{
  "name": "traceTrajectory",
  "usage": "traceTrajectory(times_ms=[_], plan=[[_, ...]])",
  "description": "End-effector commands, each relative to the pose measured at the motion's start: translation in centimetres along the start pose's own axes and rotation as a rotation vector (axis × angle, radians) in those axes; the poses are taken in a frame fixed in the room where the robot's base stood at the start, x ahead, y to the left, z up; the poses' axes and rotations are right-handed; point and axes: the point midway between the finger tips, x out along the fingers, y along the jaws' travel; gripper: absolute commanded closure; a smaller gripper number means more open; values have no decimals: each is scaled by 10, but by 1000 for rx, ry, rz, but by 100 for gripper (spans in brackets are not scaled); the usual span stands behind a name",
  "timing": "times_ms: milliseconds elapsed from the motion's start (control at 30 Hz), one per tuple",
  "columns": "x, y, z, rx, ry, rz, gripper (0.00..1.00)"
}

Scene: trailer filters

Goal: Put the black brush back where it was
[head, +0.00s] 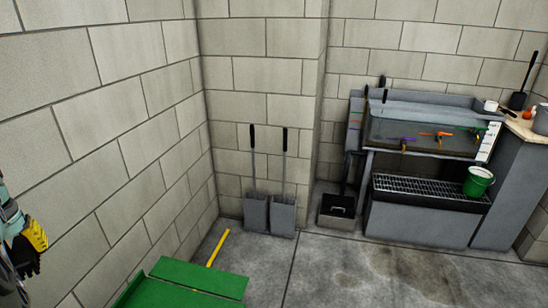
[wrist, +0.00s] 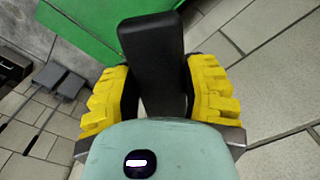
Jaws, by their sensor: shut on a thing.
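A black, flat-faced, block-like piece (wrist: 155,55), which looks like part of the black brush, stands between the yellow fingers of my gripper (wrist: 160,80) in the wrist view. My gripper is shut on it. The rest of the brush is hidden by the gripper body. In the head view my gripper (head: 34,240) shows only partly at the left edge, close to the block wall, and the held piece cannot be made out clearly there.
A green panel (head: 195,277) with a yellow bar (head: 217,248) lies low ahead. Two long-handled grey shovels (head: 255,212) lean on the back wall, beside a dark bin (head: 337,211). A grey sink unit (head: 420,135), green bucket (head: 478,182) and counter (head: 522,128) stand right. Middle floor is clear.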

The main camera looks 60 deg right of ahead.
Motion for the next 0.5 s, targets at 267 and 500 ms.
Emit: traceTrajectory(times_ms=[267,500], plan=[[-33,-10,-1,-31,5,-2,94],[-52,-15,-2,-48,-1,1,94]])
